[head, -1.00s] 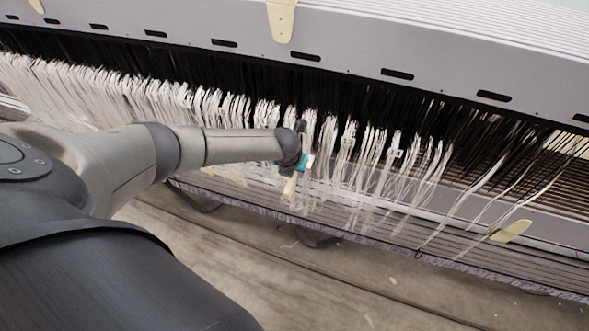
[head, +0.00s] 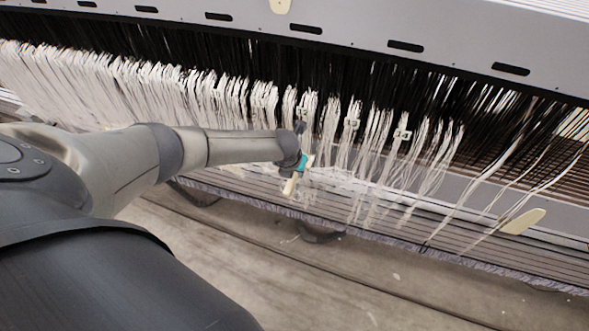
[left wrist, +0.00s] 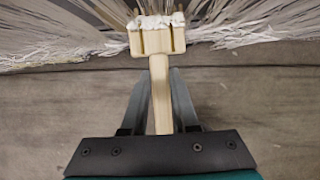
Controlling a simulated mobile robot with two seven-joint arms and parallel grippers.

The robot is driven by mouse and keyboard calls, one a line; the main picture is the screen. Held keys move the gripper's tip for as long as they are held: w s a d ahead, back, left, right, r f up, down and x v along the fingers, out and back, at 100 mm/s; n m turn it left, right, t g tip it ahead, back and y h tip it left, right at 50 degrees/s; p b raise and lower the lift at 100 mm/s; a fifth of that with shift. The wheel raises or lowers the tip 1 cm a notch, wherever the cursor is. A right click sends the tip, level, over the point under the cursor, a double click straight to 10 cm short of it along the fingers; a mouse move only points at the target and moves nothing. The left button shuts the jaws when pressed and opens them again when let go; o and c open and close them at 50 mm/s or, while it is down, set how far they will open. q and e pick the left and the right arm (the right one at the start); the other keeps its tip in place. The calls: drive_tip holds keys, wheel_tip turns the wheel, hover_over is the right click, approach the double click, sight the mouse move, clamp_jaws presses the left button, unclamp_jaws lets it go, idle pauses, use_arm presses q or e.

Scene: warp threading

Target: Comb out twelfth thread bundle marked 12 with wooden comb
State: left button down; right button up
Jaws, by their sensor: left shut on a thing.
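My left gripper (head: 303,163) is shut on the wooden comb. In the left wrist view the gripper fingers (left wrist: 160,103) close around the comb's pale handle, and the comb head (left wrist: 157,38) points forward with white thread at its tooth end. In the head view the comb (head: 290,184) is small and partly hidden by the gripper. White thread bundles (head: 333,128) hang in a row beside and behind it. Small white tags sit on some bundles, one tag (head: 402,134) to the right; their numbers are too small to read. My right gripper is not in view.
A grey beam (head: 440,58) with dark slots runs above the black threads. A slatted ledge (head: 400,238) runs below the bundles. A pale flat tool (head: 523,221) lies at the right. The floor (head: 300,285) in front is clear.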

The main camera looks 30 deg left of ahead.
use_arm(q)
drive_tip(key=shift+w+f+b, duration=0.1)
drive_tip(key=shift+f+b, duration=1.6)
drive_tip(key=shift+f, duration=0.3)
wheel_tip(320, 180, down, 7)
drive_tip(key=b, duration=0.6)
drive_tip(key=shift+w+r+b, duration=0.15)
drive_tip(key=shift+w+b, duration=0.05)
drive_tip(key=shift+b, duration=0.15)
